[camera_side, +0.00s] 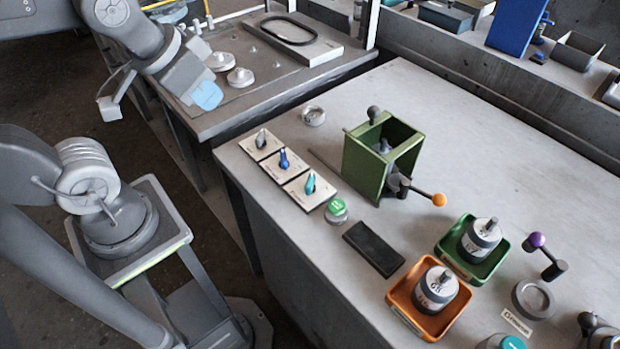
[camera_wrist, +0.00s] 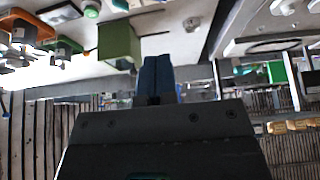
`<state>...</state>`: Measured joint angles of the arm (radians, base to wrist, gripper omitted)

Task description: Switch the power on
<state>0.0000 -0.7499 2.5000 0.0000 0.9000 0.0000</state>
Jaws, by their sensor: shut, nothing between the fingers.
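Three square plates with upright knobs stand in a row at the table's left edge in the side view: a grey knob (camera_side: 262,139), a blue knob (camera_side: 284,159) and a teal knob (camera_side: 310,184). A round green-topped piece (camera_side: 336,207) sits beside the teal one. Their labels are too small to read, so I cannot tell which is the power switch. My gripper (camera_side: 206,95) is at upper left, in front of the back bench and apart from the knobs. In the wrist view its blue fingers (camera_wrist: 157,75) are together with nothing between them.
A green open housing (camera_side: 365,165) with an orange-balled lever (camera_side: 438,200) stands right of the knobs; it also shows in the wrist view (camera_wrist: 118,42). A black block (camera_side: 373,248), an orange tray (camera_side: 397,307) and a green tray (camera_side: 447,247) holding weights lie nearer. The table's middle right is clear.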

